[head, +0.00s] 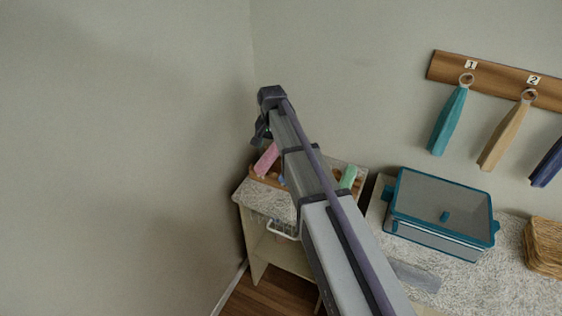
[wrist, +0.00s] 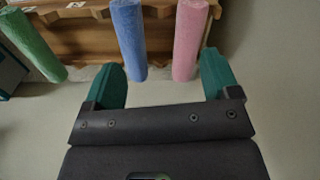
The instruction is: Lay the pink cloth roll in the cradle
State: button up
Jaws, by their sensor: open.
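The pink cloth roll (head: 267,160) lies on the left part of the wooden cradle (head: 257,180), on top of a low cabinet at the wall corner. The pink roll also shows at the top of the wrist view (wrist: 188,42), against the cradle (wrist: 85,38); I cannot tell whether it is seated in a slot. My gripper (head: 262,132) is above the cradle's left end. In the wrist view my gripper (wrist: 162,76) is open and empty, its teal fingertips apart. The pink roll shows beyond the gap, nearer the right fingertip. My arm hides the cradle's middle.
A blue roll (wrist: 129,38) is left of the pink one, and a green roll (wrist: 32,45) is farther left. Cloths hang from a numbered wall rack (head: 500,78).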

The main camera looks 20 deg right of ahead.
jog(key=s+f+n+b, duration=0.1)
jog(key=s+n, duration=0.5)
jog(key=s, duration=1.9)
jog(key=shift+s, duration=0.15)
